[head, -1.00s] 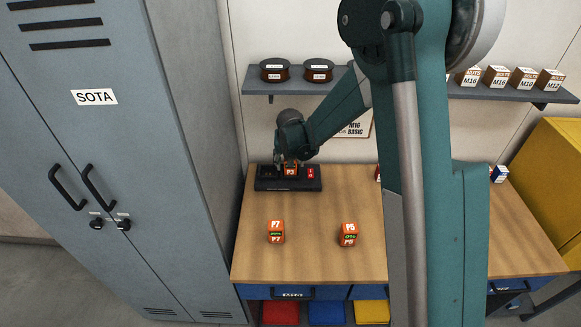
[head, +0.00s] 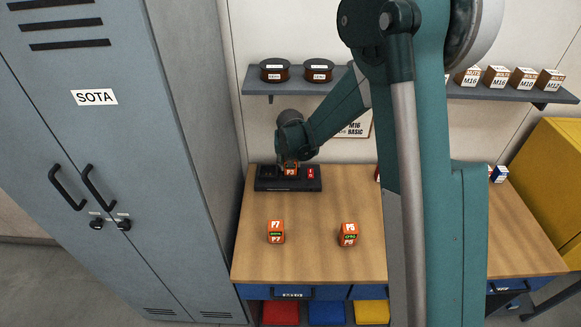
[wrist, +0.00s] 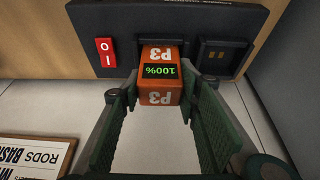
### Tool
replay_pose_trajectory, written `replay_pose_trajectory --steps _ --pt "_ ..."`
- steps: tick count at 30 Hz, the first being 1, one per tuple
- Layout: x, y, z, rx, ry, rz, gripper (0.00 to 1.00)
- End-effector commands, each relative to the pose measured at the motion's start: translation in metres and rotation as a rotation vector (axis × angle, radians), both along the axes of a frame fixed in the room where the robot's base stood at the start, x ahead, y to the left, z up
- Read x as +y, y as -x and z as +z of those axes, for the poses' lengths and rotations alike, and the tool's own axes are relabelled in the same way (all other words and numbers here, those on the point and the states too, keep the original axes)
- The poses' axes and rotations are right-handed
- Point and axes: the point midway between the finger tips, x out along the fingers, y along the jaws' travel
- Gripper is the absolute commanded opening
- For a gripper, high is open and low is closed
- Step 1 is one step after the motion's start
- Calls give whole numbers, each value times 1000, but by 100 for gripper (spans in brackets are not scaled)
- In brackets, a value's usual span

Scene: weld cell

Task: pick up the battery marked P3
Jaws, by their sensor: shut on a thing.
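The orange battery marked P3 (head: 290,170) stands in the black charger (head: 272,186) at the back left of the bench. In the wrist view the battery (wrist: 160,84) shows a green 100% display and sits in one bay of the charger (wrist: 230,22). My gripper (wrist: 160,97) is shut on the battery, with a green finger at each side of it. In the head view my gripper (head: 287,163) is at the charger and partly hides the battery. I cannot tell whether the battery is lifted from its bay.
The charger has an empty bay (wrist: 217,57) and a red switch (wrist: 105,52). Batteries P7 (head: 276,231) and P5 (head: 349,234) stand nearer the front of the bench (head: 312,262). A shelf (head: 420,90) with tins and boxes hangs behind. A locker (head: 110,150) stands left.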

Motion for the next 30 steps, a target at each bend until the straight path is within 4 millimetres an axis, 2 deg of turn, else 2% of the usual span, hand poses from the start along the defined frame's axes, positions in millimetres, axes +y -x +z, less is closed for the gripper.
replay_pose_trajectory --steps 11,23,30 --pt "0 0 5 0 0 0 12" --pt "0 0 36 0 0 0 12" --pt "0 36 35 0 0 1 12"
